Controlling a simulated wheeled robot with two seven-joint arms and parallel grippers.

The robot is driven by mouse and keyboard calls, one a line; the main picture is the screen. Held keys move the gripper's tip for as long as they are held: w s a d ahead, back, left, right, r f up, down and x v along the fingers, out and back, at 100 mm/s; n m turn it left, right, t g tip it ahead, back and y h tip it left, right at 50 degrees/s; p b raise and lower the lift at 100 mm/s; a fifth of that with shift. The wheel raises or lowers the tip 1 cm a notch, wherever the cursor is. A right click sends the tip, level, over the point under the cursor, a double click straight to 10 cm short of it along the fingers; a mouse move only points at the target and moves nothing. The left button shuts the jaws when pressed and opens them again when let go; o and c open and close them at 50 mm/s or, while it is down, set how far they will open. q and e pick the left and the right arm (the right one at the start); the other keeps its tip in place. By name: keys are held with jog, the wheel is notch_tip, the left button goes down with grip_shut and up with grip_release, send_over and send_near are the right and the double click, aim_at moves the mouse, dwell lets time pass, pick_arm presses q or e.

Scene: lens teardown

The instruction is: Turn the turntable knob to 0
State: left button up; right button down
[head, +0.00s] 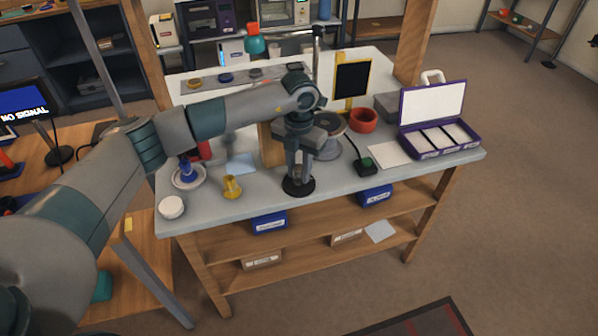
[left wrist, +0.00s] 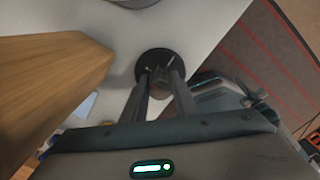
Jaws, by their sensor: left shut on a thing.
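A knob (left wrist: 158,82) stands on a round black dial (left wrist: 152,62) with pale marks. In the head view the dial (head: 298,188) lies near the front edge of the white-topped bench. My left gripper (head: 299,172) points straight down over it and is shut on the knob; its two fingers (left wrist: 160,92) flank the knob in the left wrist view. The knob is mostly hidden by the fingers, and I cannot read its setting. The grey round turntable (head: 328,153) stands just behind the gripper, partly covered by it. My right gripper is not in view.
A wooden post (head: 271,148) rises close beside my gripper. A small black box with a green button (head: 366,163), a red bowl (head: 363,120) and a purple open case (head: 437,148) stand to the right. A yellow piece (head: 232,187) and a white round lid (head: 171,207) are left.

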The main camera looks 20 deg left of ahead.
aim_at(299, 167)
pick_arm(q)
jog(key=shift+r+n, duration=0.1)
jog(key=shift+n, duration=0.2)
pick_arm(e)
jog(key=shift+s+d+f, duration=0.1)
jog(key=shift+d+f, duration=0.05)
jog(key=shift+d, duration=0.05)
pick_arm(q)
jog(key=o, duration=1.1)
jog(key=shift+c, duration=0.2)
jog(key=shift+r, duration=0.65)
notch_tip(299, 167, up, 16)
jog(key=b, duration=0.3)
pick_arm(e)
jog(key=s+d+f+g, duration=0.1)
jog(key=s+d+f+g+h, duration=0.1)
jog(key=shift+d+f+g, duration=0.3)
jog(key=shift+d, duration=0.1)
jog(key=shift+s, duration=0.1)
